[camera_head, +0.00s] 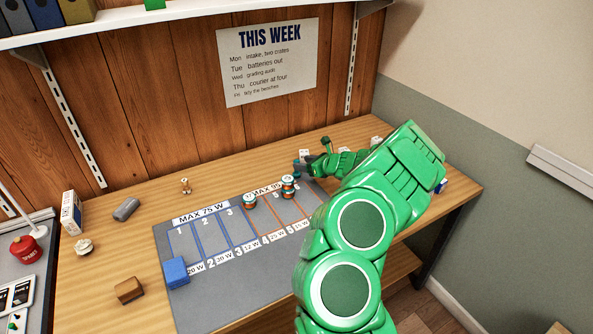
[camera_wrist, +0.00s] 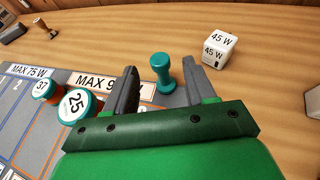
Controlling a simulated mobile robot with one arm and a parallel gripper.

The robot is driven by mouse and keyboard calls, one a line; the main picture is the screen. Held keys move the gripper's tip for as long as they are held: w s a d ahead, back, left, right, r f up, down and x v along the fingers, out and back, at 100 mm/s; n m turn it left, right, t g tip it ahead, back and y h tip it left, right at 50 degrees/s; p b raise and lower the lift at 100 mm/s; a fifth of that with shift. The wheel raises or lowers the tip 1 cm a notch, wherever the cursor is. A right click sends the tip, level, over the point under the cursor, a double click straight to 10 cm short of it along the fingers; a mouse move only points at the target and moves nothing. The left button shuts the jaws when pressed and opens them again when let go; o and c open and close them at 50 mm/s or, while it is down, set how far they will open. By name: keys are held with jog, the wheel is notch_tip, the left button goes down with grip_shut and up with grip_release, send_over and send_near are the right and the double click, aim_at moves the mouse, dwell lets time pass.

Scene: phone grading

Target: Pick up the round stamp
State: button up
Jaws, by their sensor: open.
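A teal, round-headed piece (camera_wrist: 162,70), shaped like a round stamp with a knob and a narrow waist, stands upright in the wrist view. It is by the right end of the "MAX 9…" label on the grey mat (camera_wrist: 62,76). My gripper (camera_wrist: 161,82) is open, with one dark finger on each side of the piece. I cannot tell whether either finger touches it. In the head view my gripper (camera_head: 312,167) is at the mat's far right corner, and the piece is hard to make out there. A small wooden-handled piece (camera_wrist: 40,26) stands farther back, left.
A white "45 W" cube (camera_wrist: 217,52) stands close to the right finger. Two round numbered stacks, 37 (camera_wrist: 45,90) and 25 (camera_wrist: 77,104), stand left of the gripper. A blue block (camera_head: 176,271) and a brown block (camera_head: 129,290) are near the mat's front left.

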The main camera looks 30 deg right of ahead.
aim_at(298, 161)
jog(key=shift+x, duration=2.35)
jog(key=shift+r, duration=0.15)
jog(key=c, duration=1)
jog(key=shift+r, duration=0.1)
